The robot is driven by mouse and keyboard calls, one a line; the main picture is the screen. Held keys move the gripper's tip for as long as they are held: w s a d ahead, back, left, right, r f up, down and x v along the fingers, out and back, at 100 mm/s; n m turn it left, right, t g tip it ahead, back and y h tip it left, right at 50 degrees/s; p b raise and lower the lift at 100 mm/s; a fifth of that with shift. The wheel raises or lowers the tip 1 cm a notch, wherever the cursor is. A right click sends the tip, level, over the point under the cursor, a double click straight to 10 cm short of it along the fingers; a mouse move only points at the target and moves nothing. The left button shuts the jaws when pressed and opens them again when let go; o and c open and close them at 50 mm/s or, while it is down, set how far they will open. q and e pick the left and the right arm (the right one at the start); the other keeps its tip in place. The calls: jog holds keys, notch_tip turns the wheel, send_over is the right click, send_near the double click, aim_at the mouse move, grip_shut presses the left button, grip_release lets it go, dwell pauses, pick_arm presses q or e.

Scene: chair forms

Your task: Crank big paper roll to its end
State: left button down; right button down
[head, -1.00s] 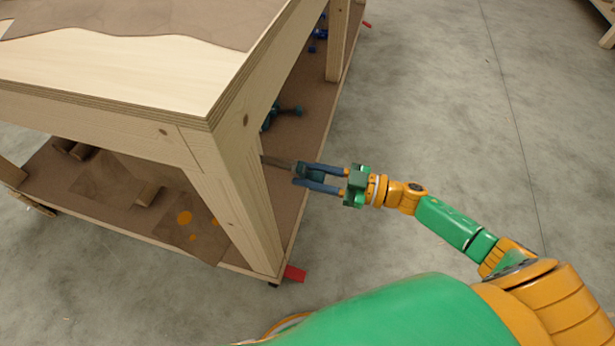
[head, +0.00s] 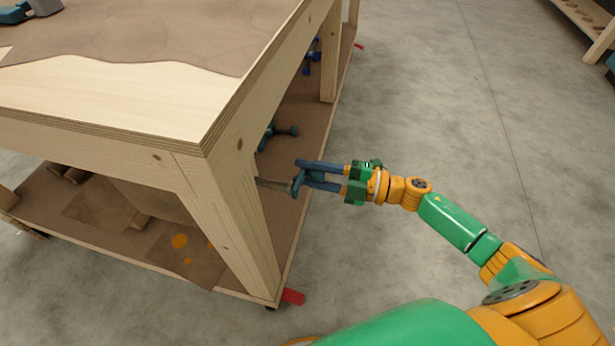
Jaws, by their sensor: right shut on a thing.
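A dark crank (head: 296,187) sticks out sideways past the near wooden leg of the workbench on a thin shaft (head: 270,184). My right gripper (head: 301,171) is at the crank, with its two blue fingers pointing left and shut on the crank's handle. The fingers hide part of the handle. Under the bench top, behind the leg, a brown rolled shape (head: 155,198) shows in part; I cannot tell whether it is the big paper roll. My left gripper is not in view.
The wooden workbench (head: 110,85) fills the left side, with brown paper (head: 150,40) on top. Blue clamps (head: 275,133) lie on its lower shelf. A red piece (head: 292,297) sticks out at the shelf's corner.

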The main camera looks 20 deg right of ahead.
notch_tip(320, 180, up, 2)
jog(key=n, duration=0.4)
jog(key=shift+r+n, duration=0.1)
jog(key=shift+n, duration=0.2)
jog(key=shift+r+n, duration=0.25)
jog(key=shift+n, duration=0.35)
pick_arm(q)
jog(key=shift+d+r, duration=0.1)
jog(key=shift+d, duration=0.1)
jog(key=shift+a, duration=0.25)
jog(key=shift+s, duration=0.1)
pick_arm(e)
jog(key=c, duration=0.6)
grip_release()
jog(key=shift+s+r, duration=0.1)
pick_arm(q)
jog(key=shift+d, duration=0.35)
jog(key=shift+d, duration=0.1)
